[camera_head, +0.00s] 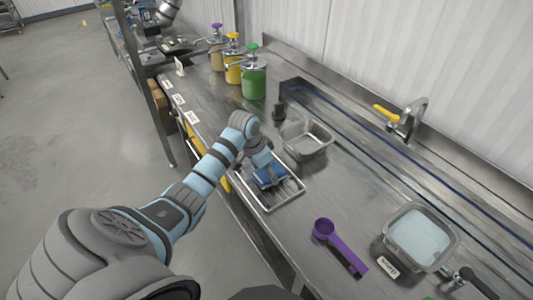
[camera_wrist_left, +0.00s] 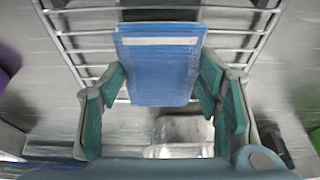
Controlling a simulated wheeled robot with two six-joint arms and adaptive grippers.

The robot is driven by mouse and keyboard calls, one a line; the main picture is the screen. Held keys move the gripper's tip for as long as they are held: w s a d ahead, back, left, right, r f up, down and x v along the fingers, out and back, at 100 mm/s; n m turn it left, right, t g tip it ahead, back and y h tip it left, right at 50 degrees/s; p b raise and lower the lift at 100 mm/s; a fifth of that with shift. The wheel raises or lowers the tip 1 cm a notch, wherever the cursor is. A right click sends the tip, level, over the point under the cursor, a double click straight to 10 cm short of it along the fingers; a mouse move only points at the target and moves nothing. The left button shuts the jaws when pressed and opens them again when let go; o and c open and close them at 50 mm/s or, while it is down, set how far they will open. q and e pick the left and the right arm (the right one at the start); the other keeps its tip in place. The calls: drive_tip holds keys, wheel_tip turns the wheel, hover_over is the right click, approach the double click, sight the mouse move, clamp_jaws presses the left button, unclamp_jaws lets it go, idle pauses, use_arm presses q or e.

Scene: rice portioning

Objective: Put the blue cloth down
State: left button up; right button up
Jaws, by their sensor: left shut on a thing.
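The blue cloth (camera_head: 268,178) is a folded blue pad with a pale stripe, at the wire rack (camera_head: 271,207) on the steel counter. My left gripper (camera_head: 264,168) is over the rack and shut on the cloth. In the left wrist view the cloth (camera_wrist_left: 158,72) lies between the green-padded fingers (camera_wrist_left: 160,88), with the rack's bars (camera_wrist_left: 83,47) around and behind it. I cannot tell whether the cloth touches the bars. My right gripper is not in view.
A steel pan (camera_head: 307,141) stands right behind the rack. A purple scoop (camera_head: 343,250) and a clear tub (camera_head: 419,236) with pale contents are to the right. Green (camera_head: 254,79) and yellow (camera_head: 233,71) pump bottles stand farther back.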

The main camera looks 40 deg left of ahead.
use_arm(q)
drive_tip(key=o, duration=1.1)
drive_tip(key=shift+a+f, duration=0.1)
drive_tip(key=p+v, duration=0.1)
drive_tip(key=v, duration=1.1)
drive_tip(key=shift+r, duration=0.2)
